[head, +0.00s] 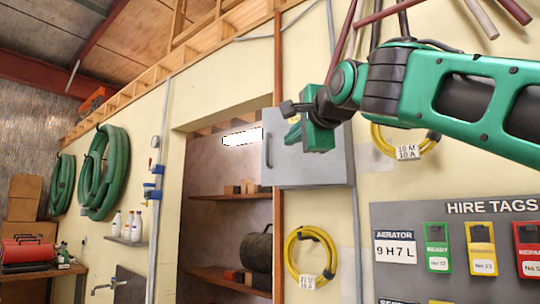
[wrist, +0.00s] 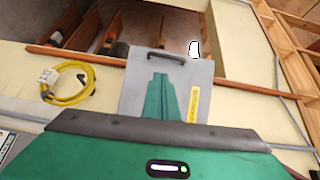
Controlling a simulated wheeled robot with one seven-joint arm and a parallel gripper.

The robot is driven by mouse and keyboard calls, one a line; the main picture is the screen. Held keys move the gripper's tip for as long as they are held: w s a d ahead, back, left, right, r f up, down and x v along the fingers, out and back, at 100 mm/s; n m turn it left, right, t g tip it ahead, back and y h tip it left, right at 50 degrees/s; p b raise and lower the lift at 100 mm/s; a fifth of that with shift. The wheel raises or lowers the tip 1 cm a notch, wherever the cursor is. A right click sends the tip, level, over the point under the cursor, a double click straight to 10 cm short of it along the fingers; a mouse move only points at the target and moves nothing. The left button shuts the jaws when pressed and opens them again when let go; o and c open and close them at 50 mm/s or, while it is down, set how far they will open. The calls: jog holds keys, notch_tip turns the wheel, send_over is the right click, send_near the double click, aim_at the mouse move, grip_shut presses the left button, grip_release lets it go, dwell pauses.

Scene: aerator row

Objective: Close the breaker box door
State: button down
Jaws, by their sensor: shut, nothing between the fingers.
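The breaker box (head: 335,165) is a grey metal box on the cream wall, in the middle of the head view. Its grey door (head: 300,170) has a dark handle (head: 268,152) near the left edge, and that edge overlaps the brown post and the doorway. In the wrist view the door (wrist: 200,75) fills the middle, with its handle (wrist: 165,56) at the top and a yellow label at right. I cannot tell how far the door stands from its frame. My green gripper (head: 291,133) is shut and empty, in front of the door; its fingers (wrist: 160,90) point toward the handle. Contact is unclear.
A yellow cable coil (head: 312,258) hangs below the box and another (head: 400,142) hangs to its right, partly behind my arm. A recess with shelves (head: 225,220) opens left of the box.

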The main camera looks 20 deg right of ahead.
jog(key=r, duration=0.1)
send_near(268, 148)
jog(key=w, duration=0.7)
jog(key=shift+f, duration=0.1)
jog(key=shift+d, duration=0.1)
